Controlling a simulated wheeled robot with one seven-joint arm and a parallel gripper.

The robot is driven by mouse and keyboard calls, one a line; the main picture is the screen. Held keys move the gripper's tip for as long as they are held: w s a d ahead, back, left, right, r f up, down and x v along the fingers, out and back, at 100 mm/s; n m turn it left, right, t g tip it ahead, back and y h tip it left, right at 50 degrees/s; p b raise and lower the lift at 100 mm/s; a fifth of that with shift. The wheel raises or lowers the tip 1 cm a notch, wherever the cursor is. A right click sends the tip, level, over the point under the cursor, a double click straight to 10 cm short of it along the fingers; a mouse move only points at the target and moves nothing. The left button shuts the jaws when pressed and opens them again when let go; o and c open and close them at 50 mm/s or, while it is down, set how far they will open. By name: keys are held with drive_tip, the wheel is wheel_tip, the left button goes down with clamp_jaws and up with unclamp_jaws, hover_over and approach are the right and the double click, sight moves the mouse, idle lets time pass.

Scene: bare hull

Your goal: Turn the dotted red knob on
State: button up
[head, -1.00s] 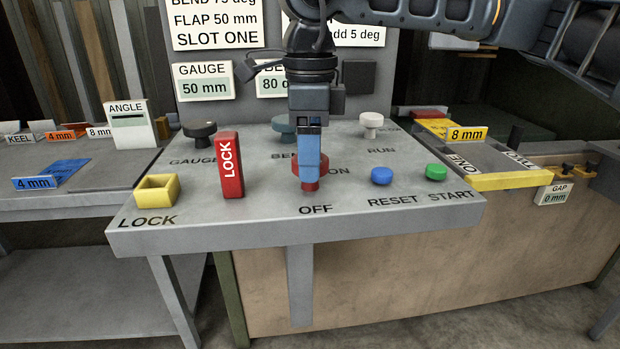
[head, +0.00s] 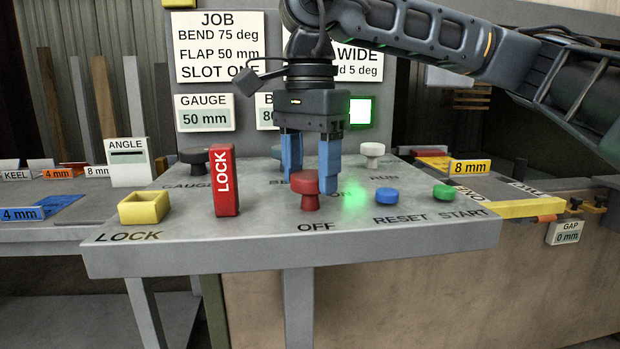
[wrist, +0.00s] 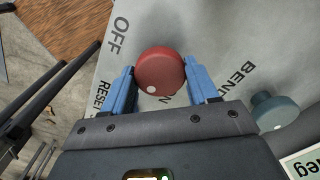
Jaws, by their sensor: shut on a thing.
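The dotted red knob (head: 309,195) stands on the sloping grey console (head: 255,230), behind the OFF label. In the wrist view the knob (wrist: 160,68) has a white dot at its lower left edge, on the side towards my gripper. My gripper (head: 311,181) points down with its blue fingers on opposite sides of the knob. The wrist view shows one finger at each side of the knob. The ON label beside the knob is partly hidden by a finger. A green glow shows by that label.
A red LOCK block (head: 225,182) and a yellow open box (head: 144,207) stand left of the knob. Blue RESET (head: 387,196) and green START (head: 446,192) buttons are to the right. Dark, teal and white knobs stand behind. A green-framed lamp (head: 361,112) is lit on the backboard.

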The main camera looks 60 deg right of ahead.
sight(310, 174)
drive_tip(key=shift+n, duration=0.7)
drive_tip(key=o, duration=1.1)
drive_tip(key=shift+c, duration=0.2)
wheel_tip(310, 174, up, 8)
drive_tip(key=shift+f+p, duration=0.1)
drive_tip(key=shift+p, duration=0.2)
